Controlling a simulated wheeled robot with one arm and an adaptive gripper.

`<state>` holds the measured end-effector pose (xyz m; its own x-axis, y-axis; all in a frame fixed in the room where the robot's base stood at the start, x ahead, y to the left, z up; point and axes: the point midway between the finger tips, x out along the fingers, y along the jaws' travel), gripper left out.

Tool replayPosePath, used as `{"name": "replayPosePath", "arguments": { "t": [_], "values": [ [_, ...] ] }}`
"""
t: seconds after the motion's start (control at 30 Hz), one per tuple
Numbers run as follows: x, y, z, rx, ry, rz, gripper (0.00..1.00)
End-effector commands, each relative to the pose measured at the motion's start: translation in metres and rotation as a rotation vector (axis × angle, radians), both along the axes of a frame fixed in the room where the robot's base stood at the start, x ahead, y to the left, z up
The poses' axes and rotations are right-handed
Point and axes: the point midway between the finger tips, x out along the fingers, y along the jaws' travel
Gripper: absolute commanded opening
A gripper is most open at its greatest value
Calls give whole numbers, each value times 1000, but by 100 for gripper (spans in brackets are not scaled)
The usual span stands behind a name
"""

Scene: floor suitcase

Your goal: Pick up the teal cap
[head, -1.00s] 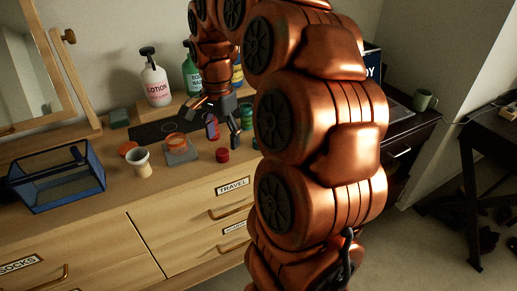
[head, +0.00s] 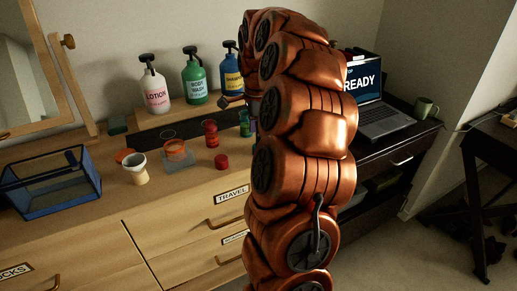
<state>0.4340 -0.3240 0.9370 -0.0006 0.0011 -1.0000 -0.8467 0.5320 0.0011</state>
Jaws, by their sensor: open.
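A small green container with a teal-green top (head: 244,122) stands on the dresser to the right of the red bottle, partly hidden by my arm. I cannot tell whether this top is the teal cap; no separate teal cap shows clearly. My gripper (head: 252,124) is almost wholly hidden behind my copper arm. Only a sliver of it shows, close to the green container, and it is open. Whether it touches anything cannot be seen.
Lotion (head: 155,92), body wash (head: 194,82) and shampoo (head: 233,76) bottles stand at the back. A laptop (head: 378,118) is right.

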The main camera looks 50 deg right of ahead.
Motion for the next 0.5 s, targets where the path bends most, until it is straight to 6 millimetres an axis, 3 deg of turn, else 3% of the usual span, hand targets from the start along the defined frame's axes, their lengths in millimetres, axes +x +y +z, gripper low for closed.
{"name": "replayPosePath", "arguments": {
  "t": [0.5],
  "values": [
    [-3, 0, -48, 0, -1, 1, 70]
  ]
}}
